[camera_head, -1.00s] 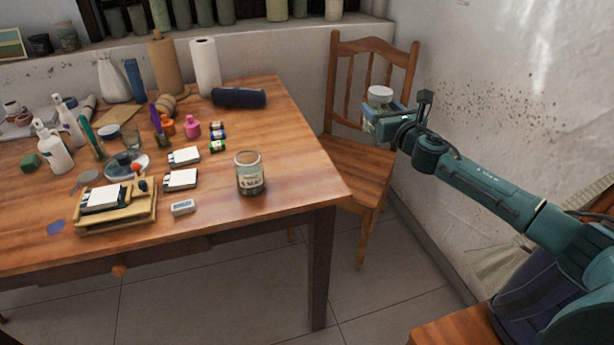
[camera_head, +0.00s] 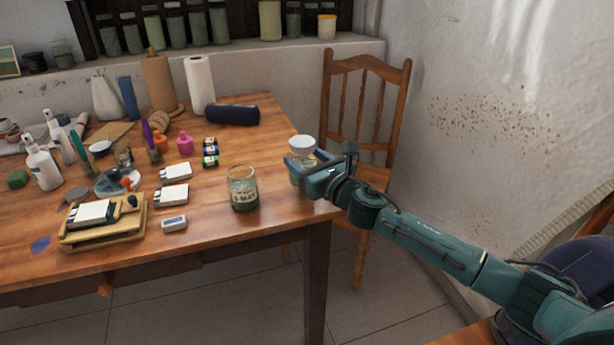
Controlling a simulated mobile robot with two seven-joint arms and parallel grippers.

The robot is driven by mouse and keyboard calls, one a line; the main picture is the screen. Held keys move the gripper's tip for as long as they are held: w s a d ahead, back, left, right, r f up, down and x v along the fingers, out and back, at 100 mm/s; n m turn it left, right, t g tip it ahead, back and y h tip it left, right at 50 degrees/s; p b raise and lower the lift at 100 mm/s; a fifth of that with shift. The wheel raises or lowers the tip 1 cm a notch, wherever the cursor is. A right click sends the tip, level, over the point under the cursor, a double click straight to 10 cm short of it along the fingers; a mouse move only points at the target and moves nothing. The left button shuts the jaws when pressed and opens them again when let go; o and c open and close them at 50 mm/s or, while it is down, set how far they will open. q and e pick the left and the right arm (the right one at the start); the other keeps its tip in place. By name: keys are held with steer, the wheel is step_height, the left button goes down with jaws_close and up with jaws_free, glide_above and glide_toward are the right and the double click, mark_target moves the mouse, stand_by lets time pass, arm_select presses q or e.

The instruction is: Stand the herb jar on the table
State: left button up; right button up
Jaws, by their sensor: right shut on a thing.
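The herb jar (camera_head: 302,146), a glass jar with a pale lid, is upright in my right gripper (camera_head: 306,172). The gripper is shut on it, and its fingers hide part of the jar's body. Jar and gripper appear at the right edge of the wooden table (camera_head: 272,150); whether the jar's base touches the top cannot be told, as it is hidden. My left gripper is not in view.
An open glass jar with a label (camera_head: 242,188) stands on the table, left of the held jar. Bottles, small boxes and a wooden tray (camera_head: 103,236) crowd the left side. A dark roll (camera_head: 232,114) lies behind. A wooden chair (camera_head: 368,120) stands just beyond the table's right edge.

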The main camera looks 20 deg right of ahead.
step_height(320, 180, down, 3)
steer(key=shift+r+b, duration=0.1)
steer(key=shift+b, duration=0.45)
steer(key=o, duration=0.7)
steer(key=shift+f, duration=0.25)
steer(key=o, duration=0.4)
steer(key=shift+o, duration=0.2)
steer(key=shift+r, duration=0.1)
